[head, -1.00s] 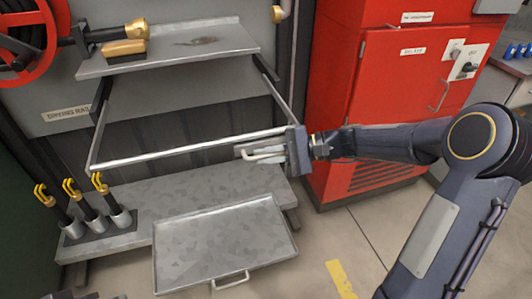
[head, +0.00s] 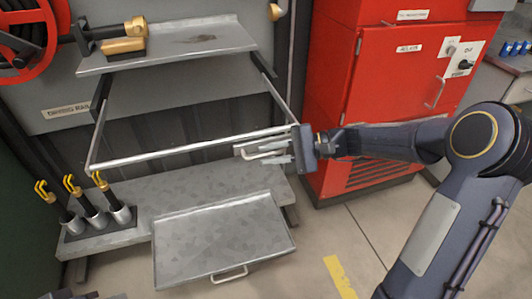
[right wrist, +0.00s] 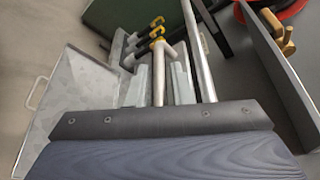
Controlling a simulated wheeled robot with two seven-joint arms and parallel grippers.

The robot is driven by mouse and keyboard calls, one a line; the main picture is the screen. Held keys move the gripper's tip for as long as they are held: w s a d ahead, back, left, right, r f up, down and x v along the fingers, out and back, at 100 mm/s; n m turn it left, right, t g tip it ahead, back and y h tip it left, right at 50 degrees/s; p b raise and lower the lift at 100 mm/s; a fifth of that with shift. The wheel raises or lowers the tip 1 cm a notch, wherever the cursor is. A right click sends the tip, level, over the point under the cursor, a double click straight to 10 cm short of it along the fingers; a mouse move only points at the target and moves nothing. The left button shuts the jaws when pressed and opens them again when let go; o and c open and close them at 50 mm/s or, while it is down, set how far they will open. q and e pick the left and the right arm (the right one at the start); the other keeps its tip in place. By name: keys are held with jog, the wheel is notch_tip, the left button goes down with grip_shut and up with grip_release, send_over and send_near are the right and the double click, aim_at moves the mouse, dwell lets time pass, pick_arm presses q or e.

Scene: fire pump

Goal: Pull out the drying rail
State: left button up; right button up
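The drying rail (head: 190,148) is a light metal frame standing out below the shelf, with a long front bar and two side bars. A small U-shaped handle (head: 265,155) sits at the right part of its front bar; it also shows in the right wrist view (right wrist: 158,76). My right gripper (head: 262,151) reaches in from the right at the handle. Its pale fingers lie on either side of the handle, with visible gaps in the right wrist view, so it looks open. My left gripper cannot be made out.
A grey shelf (head: 225,42) with a brass nozzle is above. A low bench (head: 170,190) holds several yellow-topped tools (head: 97,210) at left. A grey tray (head: 225,245) with a handle is below. A red cabinet (head: 390,90) stands right, behind my arm.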

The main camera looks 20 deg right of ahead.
jog(key=p+v, duration=0.1)
jog(key=v, duration=0.5)
jog(key=shift+d, duration=0.25)
jog(key=s+a+r+n+g+h, duration=0.1)
jog(key=s+a+n+h, duration=0.1)
jog(key=s, duration=0.4)
jog(key=s+a+r+n+g+h, duration=0.1)
jog(key=s+a+n+h, duration=0.15)
jog(key=s, duration=0.35)
jog(key=s+d+f+n+t+h, duration=0.1)
jog(key=s+f+n+t+h, duration=0.15)
jog(key=s, duration=0.35)
jog(key=s+d+f+n+t+h, duration=0.1)
jog(key=s+d+f+h, duration=0.1)
jog(key=s+h, duration=0.3)
notch_tip(320, 180, up, 22)
jog(key=y+p, duration=0.1)
jog(key=p, duration=2.1)
jog(key=shift+s, duration=0.4)
jog(key=shift+a+f, duration=0.1)
